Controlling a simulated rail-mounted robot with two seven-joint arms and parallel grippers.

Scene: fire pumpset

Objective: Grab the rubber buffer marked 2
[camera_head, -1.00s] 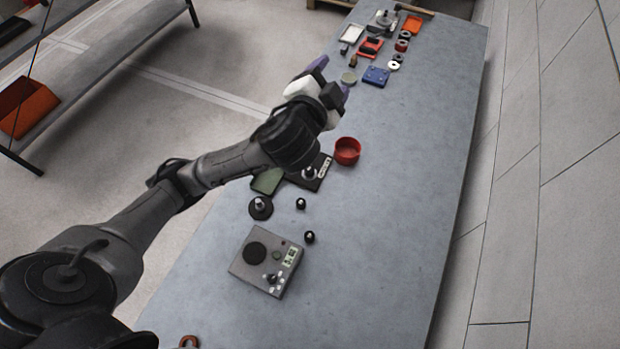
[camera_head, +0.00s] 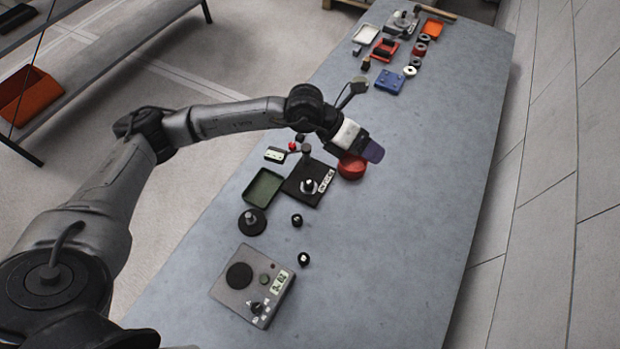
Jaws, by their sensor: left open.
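Two small black round pieces, which look like rubber buffers, stand on the grey table: one (camera_head: 297,220) right of a black disc with a metal stud (camera_head: 251,222), the other (camera_head: 304,259) slightly nearer. Each has a pale mark on top, too small to read, so I cannot tell which is marked 2. My left gripper (camera_head: 368,150), with a purple fingertip, is open above the red bowl (camera_head: 351,170) and partly covers it. It is beyond the two small black pieces and apart from them. My right gripper is not in view.
A grey box with a display (camera_head: 254,284) stands near the front. A green tray (camera_head: 263,188) and black plate (camera_head: 308,181) lie mid-table. A blue block (camera_head: 389,82) and several parts are at the far end. The right side of the table (camera_head: 420,230) is clear.

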